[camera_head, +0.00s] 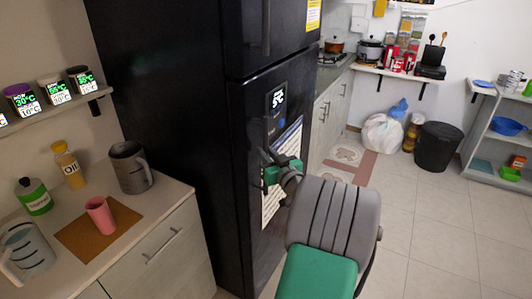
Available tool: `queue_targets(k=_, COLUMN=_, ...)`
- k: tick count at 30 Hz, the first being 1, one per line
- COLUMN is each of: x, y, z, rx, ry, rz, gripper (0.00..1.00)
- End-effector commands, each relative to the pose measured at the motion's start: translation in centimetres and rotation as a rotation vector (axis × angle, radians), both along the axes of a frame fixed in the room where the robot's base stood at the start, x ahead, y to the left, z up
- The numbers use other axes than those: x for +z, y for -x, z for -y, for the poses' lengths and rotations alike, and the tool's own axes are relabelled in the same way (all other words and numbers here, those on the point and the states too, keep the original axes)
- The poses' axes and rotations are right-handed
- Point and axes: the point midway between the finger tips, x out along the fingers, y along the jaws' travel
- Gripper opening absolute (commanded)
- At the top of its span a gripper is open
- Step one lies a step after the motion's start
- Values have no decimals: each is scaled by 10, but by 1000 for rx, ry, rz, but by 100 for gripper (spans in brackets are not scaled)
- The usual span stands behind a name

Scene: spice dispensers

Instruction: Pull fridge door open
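The black fridge (165,120) stands left of centre, with an upper door (285,30) and a lower door (240,140). Both doors look closed. The upper door has a dark vertical handle (266,25). My gripper (270,157) is at the lower door's front, beside the sheet. Its dark fingers blend into the dark door. I cannot tell whether they are around a handle or touching the door.
A counter (155,210) at the left holds a grey pitcher (130,167), an oil bottle (68,164) and a pink cup (100,215). Open tiled floor (430,220) lies right of the fridge. A black bin (437,146) and white bag (382,134) stand further back.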

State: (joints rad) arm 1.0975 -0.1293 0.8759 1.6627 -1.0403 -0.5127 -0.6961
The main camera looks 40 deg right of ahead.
Motion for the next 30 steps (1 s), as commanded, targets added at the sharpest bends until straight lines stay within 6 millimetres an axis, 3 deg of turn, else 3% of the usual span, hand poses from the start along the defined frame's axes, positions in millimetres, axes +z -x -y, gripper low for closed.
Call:
queue_targets(k=3, x=0, y=0, z=0, rx=0, ry=0, rz=0, gripper=0)
queue_targets(k=30, x=0, y=0, z=0, rx=0, ry=0, rz=0, gripper=0)
